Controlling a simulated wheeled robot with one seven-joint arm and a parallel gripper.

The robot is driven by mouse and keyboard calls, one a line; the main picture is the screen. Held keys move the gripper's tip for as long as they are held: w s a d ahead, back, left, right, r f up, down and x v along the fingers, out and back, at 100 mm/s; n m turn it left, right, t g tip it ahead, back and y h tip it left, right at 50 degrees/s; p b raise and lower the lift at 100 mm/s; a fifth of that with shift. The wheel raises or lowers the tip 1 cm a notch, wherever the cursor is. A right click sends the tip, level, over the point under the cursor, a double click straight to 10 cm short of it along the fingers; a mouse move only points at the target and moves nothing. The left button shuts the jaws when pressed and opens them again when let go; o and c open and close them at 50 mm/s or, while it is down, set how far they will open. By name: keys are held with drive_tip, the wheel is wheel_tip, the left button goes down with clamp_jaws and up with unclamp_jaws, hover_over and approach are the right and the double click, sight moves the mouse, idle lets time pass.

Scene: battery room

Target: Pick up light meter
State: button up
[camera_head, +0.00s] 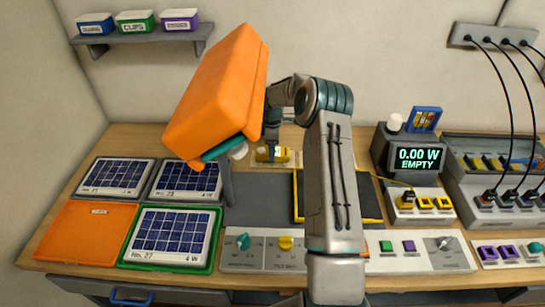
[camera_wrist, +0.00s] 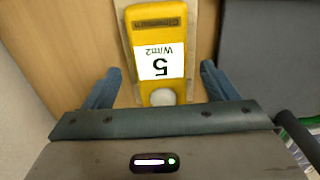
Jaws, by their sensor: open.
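In the head view the yellow meter (camera_head: 272,154) shows at the back of the bench, partly hidden by my arm. My gripper (camera_wrist: 160,69) is open, with one blue-grey finger on each side of the meter's near half and gaps between. I cannot tell its exact height above it.
Solar panels (camera_head: 165,235) and an orange tile (camera_head: 88,232) lie at left. A dark grey mat (camera_head: 258,215) is near the meter. A control strip (camera_head: 425,252) runs along the front. A display box (camera_head: 418,158) reading "0.00 W EMPTY" and a charger (camera_head: 490,160) stand at right. A shelf (camera_head: 140,38) holds small bins.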

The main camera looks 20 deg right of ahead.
wheel_tip(320, 180, down, 2)
drive_tip(key=shift+f+b, duration=0.15)
drive_tip(key=shift+b, duration=0.15)
drive_tip(key=c, duration=1.1)
drive_tip(key=shift+c, duration=0.2)
